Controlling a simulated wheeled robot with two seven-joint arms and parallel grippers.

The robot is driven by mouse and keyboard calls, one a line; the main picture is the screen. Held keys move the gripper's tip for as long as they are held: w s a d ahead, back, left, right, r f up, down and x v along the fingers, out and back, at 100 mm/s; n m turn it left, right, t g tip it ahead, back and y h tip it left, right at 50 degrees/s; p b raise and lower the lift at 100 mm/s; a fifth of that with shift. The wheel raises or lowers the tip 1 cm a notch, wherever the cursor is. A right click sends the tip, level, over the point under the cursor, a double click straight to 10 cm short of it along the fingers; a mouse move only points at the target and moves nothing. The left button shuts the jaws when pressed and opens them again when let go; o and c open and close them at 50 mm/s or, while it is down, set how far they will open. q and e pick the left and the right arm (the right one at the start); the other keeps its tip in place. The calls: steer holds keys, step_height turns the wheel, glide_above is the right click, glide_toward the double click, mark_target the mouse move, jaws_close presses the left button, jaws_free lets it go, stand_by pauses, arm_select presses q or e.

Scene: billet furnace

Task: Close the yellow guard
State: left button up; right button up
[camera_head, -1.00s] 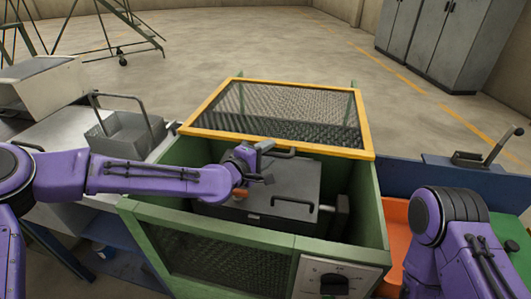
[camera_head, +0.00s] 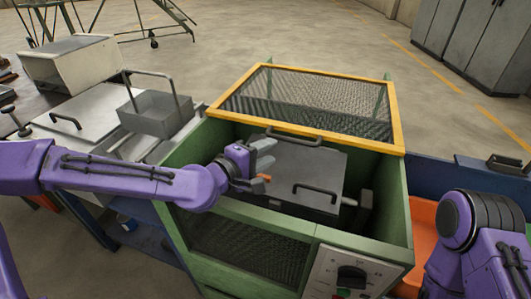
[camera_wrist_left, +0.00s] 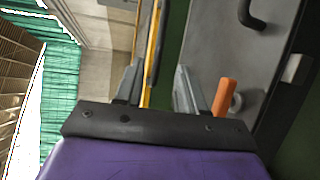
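The yellow guard (camera_head: 399,115) is a yellow frame with dark mesh, standing open and tilted back over the rear of the green machine box (camera_head: 395,215). Its black handle (camera_head: 295,138) is on the near yellow bar. My left gripper (camera_head: 268,158) is over the box opening, to the left of and nearer than the handle, apart from it and empty. In the left wrist view its two fingers (camera_wrist_left: 157,92) are spread, with a yellow bar (camera_wrist_left: 152,55) beyond them. My right arm shows at the lower right; its gripper is out of view.
Inside the box is a grey lid (camera_head: 285,175) with a black handle. A knob panel (camera_head: 360,275) is on the box front. A grey wire-handled bin (camera_head: 155,112) stands on the left bench. An orange surface (camera_head: 425,235) lies to the right.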

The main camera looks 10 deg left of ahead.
mark_target(275, 125)
arm_select(q)
steer(key=shift+r+p, duration=0.4)
steer(key=c, duration=0.5)
steer(key=d+r+p, duration=0.1)
steer(key=p, duration=0.1)
steer(key=r+m+p, duration=0.1)
steer(key=r+p, duration=0.1)
steer(key=p, duration=0.1)
steer(key=d+r+m+p, duration=0.1)
steer(key=r+p, duration=0.1)
steer(key=shift+w+d+r+g, duration=0.2)
steer(key=shift+d+g, duration=0.1)
steer(key=shift+g, duration=0.1)
jaws_close()
steer(key=w+d+r+m+g+y+p, duration=0.45)
steer(key=w+m+g+p, duration=0.2)
steer(key=m+p, duration=0.65)
steer(key=a+g+y, duration=0.2)
steer(key=a+y, duration=0.1)
steer(key=a, duration=0.4)
steer(key=shift+n, duration=0.3)
steer(key=p+x, duration=0.3)
steer(key=x, duration=0.7)
steer(key=shift+w+a+r, duration=0.1)
steer(key=shift+w+a, duration=0.05)
steer(key=shift+f+p, duration=0.25)
steer(key=shift+p, duration=0.05)
steer(key=shift+f, duration=0.1)
